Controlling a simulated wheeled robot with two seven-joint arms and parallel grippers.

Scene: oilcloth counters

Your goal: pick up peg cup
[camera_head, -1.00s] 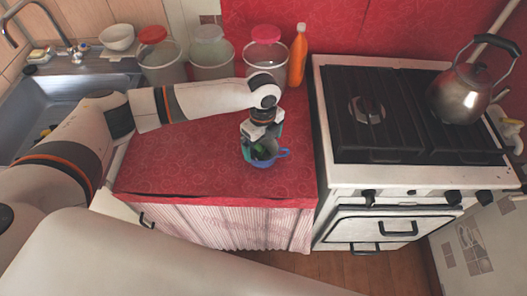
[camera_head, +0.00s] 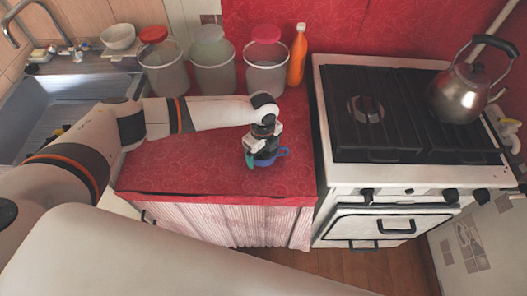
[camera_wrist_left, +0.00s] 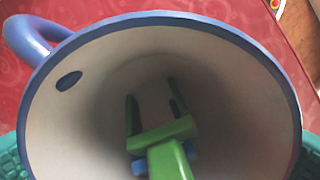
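The peg cup (camera_head: 271,162) stands on the red counter, a blue cup with its handle to the right. In the left wrist view the cup (camera_wrist_left: 80,115) fills the picture, with a blue rim, a pale inside and its handle at upper left. A green clothes peg (camera_wrist_left: 165,132) and a bit of blue lie inside it. My left gripper (camera_head: 263,160) is down at the cup, with its teal fingers on opposite outer sides, spread wide. Whether the pads touch the wall is unclear. My right gripper is not in view.
The red counter (camera_head: 200,165) is clear around the cup. Behind stand several lidded canisters (camera_head: 266,78) and an orange bottle (camera_head: 298,55). The stove (camera_head: 400,180) with a kettle (camera_head: 462,95) is to the right; the sink (camera_head: 60,110) is at left.

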